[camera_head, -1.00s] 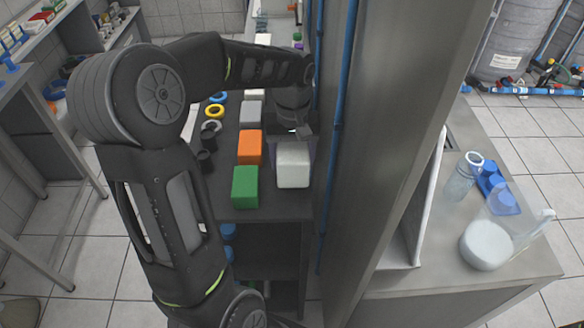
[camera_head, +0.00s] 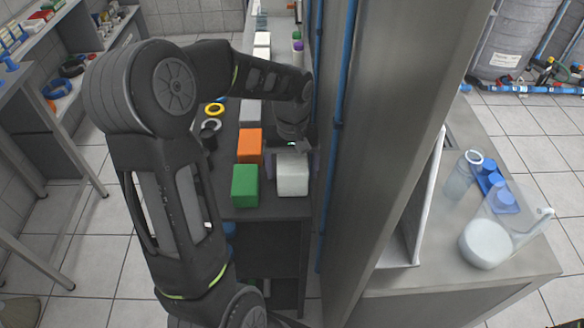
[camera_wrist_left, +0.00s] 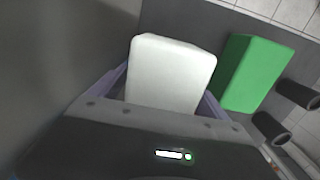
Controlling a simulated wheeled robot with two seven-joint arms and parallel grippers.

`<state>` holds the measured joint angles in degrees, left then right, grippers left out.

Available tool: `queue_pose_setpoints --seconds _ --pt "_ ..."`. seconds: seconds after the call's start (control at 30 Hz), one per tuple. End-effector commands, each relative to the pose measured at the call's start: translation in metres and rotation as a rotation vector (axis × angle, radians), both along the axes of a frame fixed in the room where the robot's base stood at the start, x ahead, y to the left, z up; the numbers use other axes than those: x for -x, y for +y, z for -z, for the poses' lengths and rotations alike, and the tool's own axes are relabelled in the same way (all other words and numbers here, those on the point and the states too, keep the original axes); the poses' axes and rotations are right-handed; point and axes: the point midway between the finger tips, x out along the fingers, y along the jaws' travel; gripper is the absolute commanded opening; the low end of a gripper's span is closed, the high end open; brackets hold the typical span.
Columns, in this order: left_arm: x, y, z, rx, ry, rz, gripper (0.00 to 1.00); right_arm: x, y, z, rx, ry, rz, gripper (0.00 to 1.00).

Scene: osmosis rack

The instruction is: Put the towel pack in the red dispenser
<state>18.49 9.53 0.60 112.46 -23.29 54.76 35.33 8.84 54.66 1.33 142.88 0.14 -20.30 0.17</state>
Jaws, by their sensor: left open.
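The white towel pack (camera_head: 293,178) stands at the near end of the dark shelf top, to the right of a green block. My left gripper (camera_head: 296,165) is open, with its purple-grey fingers on either side of the pack. In the left wrist view the fingers (camera_wrist_left: 167,85) flank the white pack (camera_wrist_left: 172,72); I cannot tell whether they touch it. No red dispenser shows in either current view. My right gripper is out of view.
The green block (camera_head: 245,186) and an orange block (camera_head: 249,146) stand left of the pack. Rings and dark cylinders lie farther left. A tall grey panel with a blue pipe (camera_head: 336,140) rises close on the right. A counter with glassware (camera_head: 486,243) lies beyond it.

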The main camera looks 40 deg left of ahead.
Motion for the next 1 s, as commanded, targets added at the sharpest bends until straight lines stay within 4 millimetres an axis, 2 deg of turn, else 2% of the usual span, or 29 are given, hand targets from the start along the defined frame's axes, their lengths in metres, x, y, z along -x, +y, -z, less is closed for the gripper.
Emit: queue_pose_setpoints --seconds 0.37,0.57,0.8,1.0 --pt "-0.001 0.000 -0.008 -0.001 -0.003 0.000 0.87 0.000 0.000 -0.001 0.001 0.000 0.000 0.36" --pt "-0.002 0.000 -0.039 -0.001 -0.006 -0.001 0.87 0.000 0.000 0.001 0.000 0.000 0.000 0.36" --pt "-0.002 0.001 -0.089 -0.001 -0.006 0.000 0.87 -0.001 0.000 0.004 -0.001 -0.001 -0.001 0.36" --pt "-0.002 0.001 -0.117 -0.001 -0.002 0.000 0.87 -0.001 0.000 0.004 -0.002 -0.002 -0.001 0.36"
